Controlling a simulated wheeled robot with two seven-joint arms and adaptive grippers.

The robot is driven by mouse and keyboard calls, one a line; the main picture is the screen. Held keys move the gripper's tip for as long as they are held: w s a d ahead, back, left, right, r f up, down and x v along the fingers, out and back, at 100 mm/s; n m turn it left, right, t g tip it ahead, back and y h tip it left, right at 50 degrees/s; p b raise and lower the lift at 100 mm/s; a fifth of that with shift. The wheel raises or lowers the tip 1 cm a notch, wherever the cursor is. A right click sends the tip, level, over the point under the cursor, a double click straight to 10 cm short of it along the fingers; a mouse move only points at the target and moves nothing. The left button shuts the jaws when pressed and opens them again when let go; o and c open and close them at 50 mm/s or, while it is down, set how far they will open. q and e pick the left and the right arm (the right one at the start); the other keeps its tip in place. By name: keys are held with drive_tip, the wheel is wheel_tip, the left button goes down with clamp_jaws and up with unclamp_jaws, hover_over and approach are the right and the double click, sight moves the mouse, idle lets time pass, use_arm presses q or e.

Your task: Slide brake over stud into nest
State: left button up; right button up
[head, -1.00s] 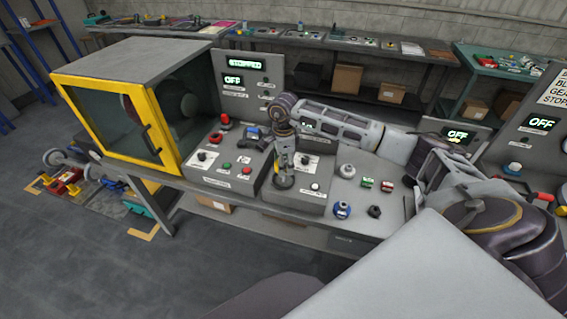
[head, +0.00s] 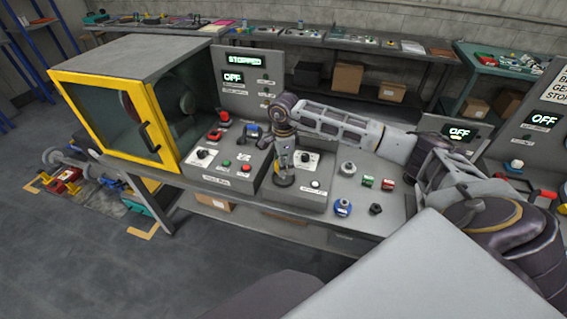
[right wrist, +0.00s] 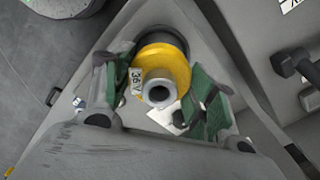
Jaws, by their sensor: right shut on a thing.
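The brake (right wrist: 177,62) shows in the right wrist view as a yellow round body with a 36V tag and a pale grey hub with a dark hole. My right gripper (right wrist: 157,91) is shut on it, with green finger pads on either side. In the head view my right gripper (head: 284,180) points down over the grey control box, and the brake in it is too small to make out clearly. The stud and the nest cannot be told apart from the other parts in these views. My left gripper is not in view.
A yellow-framed enclosure (head: 106,118) stands left of the control box (head: 300,199). A grey knob (head: 347,168), green and red parts (head: 387,184), a blue-based part (head: 342,207) and a dark nut (head: 376,208) sit on the bench to the right.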

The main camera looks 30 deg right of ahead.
sight(284, 179)
drive_tip(key=shift+f+b, duration=1.9)
drive_tip(key=shift+f, duration=0.5)
idle(0.4)
drive_tip(key=o, duration=1.5)
drive_tip(key=shift+f, duration=0.1)
drive_tip(key=shift+r, duration=6.05)
